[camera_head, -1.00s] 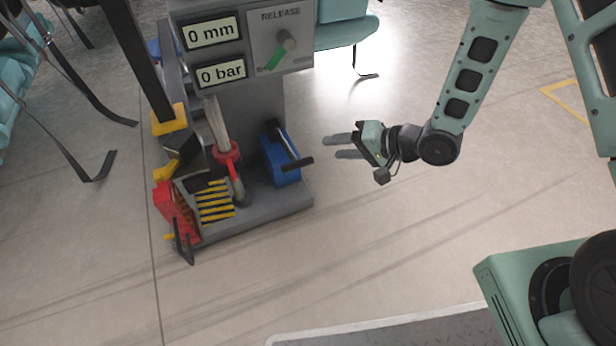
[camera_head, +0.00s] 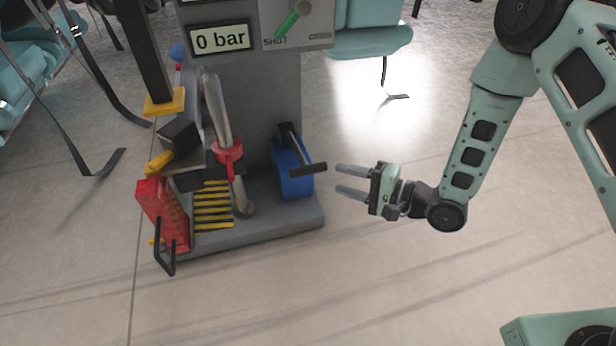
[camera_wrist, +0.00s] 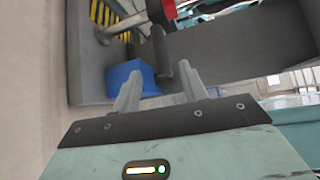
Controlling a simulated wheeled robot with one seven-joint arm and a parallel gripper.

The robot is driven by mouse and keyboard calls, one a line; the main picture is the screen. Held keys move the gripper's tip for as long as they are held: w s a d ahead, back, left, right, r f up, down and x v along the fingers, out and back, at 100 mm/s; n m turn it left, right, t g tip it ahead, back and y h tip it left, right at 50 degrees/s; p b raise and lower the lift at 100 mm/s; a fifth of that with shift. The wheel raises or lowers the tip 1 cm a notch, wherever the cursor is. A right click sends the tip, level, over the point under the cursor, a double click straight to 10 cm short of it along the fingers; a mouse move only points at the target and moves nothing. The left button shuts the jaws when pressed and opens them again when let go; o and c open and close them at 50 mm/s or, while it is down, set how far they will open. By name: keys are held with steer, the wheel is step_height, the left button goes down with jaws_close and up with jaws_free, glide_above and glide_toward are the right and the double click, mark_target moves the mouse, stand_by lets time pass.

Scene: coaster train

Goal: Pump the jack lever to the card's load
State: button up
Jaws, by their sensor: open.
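The blue pump box (camera_head: 292,180) stands on the right of the grey machine base. A dark lever (camera_head: 295,146) with a black crossbar handle (camera_head: 308,169) comes off its top. My gripper (camera_head: 338,179) is open and empty just right of the handle, fingers pointing left at it, with a small gap. The pressure display (camera_head: 220,38) reads 0 bar. No load card can be made out.
A green-handled release knob (camera_head: 290,18) sits on the panel, by the word SHUT. A red-collared cylinder (camera_head: 228,150), a red block (camera_head: 163,210) and a yellow-striped plate (camera_head: 212,205) stand left of the pump. Floor in front is clear. Teal seats (camera_head: 370,40) stand behind.

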mark_target(313, 173)
steer(key=b+x, duration=0.4)
steer(key=x, duration=0.5)
steer(key=shift+f, duration=0.1)
steer(key=shift+w+a+b, duration=0.25)
steer(key=shift+a+b, duration=0.05)
steer(key=shift+a, duration=0.15)
jaws_close()
